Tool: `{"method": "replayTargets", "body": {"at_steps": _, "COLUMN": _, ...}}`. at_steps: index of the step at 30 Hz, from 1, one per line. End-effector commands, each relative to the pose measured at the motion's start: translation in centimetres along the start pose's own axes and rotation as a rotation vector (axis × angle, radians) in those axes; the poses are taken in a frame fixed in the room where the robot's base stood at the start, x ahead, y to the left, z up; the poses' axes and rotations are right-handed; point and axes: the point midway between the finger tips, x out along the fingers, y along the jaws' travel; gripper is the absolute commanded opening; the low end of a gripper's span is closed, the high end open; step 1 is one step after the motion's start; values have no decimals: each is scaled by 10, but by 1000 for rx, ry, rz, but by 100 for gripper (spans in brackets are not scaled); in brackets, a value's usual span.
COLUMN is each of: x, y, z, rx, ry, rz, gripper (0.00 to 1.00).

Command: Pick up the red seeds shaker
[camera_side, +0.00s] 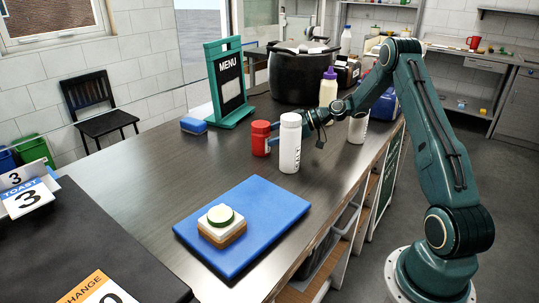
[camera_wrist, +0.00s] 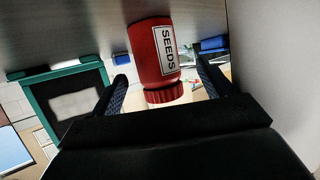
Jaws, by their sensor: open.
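The red seeds shaker (camera_side: 260,138) stands upright on the dark counter in the side view, just left of a taller white shaker. In the wrist view the red shaker (camera_wrist: 154,52) appears upside down, its white SEEDS label facing the camera. My gripper (camera_wrist: 160,72) is open there, with one dark finger on each side of the shaker and gaps visible beside it. In the side view the white shaker partly hides my gripper's fingers, which reach toward the red shaker from the right.
The white shaker (camera_side: 290,143) stands close beside the red one, in front of my gripper. Another white container (camera_side: 358,129) is to the right. A green menu stand (camera_side: 228,82), blue sponge (camera_side: 194,125) and large black pot (camera_side: 298,75) are behind. A blue board (camera_side: 262,210) lies in front.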

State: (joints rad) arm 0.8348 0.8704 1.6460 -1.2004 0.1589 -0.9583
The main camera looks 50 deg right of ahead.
Motion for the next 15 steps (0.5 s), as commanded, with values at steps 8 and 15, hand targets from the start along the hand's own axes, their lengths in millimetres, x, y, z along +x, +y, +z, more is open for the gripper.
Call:
{"method": "replayTargets", "body": {"at_steps": 8, "x": 9, "y": 1, "z": 1, "rx": 0, "ry": 0, "rz": -1, "gripper": 80}}
{"method": "replayTargets", "body": {"at_steps": 15, "x": 37, "y": 3, "z": 1, "rx": 1, "ry": 0, "rz": -3, "gripper": 80}}
